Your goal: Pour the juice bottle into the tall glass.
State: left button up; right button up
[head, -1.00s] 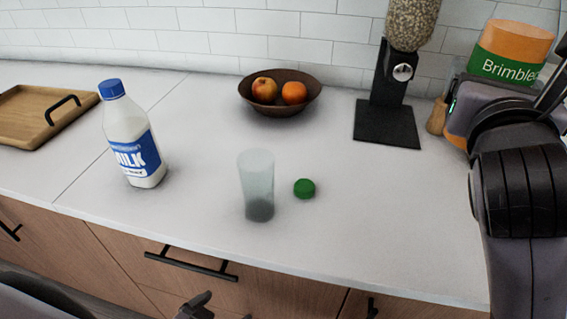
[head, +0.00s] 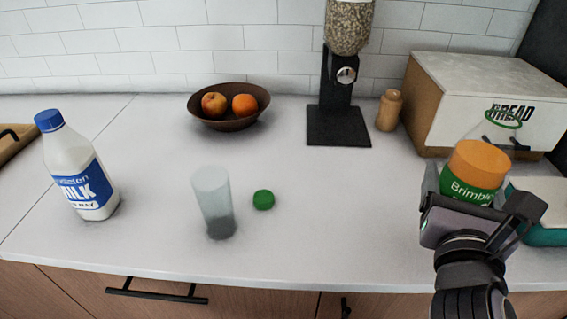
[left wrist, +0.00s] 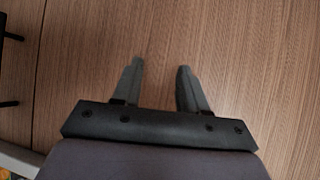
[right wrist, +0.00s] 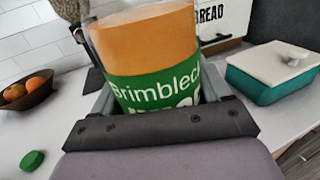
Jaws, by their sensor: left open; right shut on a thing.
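The juice bottle (head: 474,174) is clear, with orange juice and a green "Brimble" label. My right gripper (head: 478,197) is shut around it at the right of the head view. The bottle leans a little, and its clear neck shows a green ring at the mouth. In the right wrist view the bottle (right wrist: 150,60) fills the space between the fingers; its top is cut off. The tall glass (head: 212,195) stands upright on the counter, left of the bottle, with a dark grey base and no juice visible. My left gripper (left wrist: 160,68) is open and empty before wooden cabinet fronts.
A green cap (head: 263,200) lies right of the glass. A milk bottle (head: 78,170) stands left of it. A fruit bowl (head: 229,122), grain dispenser (head: 338,125), small wooden jar (head: 388,110) and bread box (head: 435,95) stand behind. A teal container (right wrist: 262,90) is at right.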

aim_at(211, 185)
jog(key=k+j, duration=0.1)
jog(key=j, duration=0.55)
jog(key=j+u, duration=0.1)
jog(key=j, duration=0.55)
jog(key=k+j, duration=0.15)
jog(key=j, duration=0.55)
jog(key=u, duration=0.05)
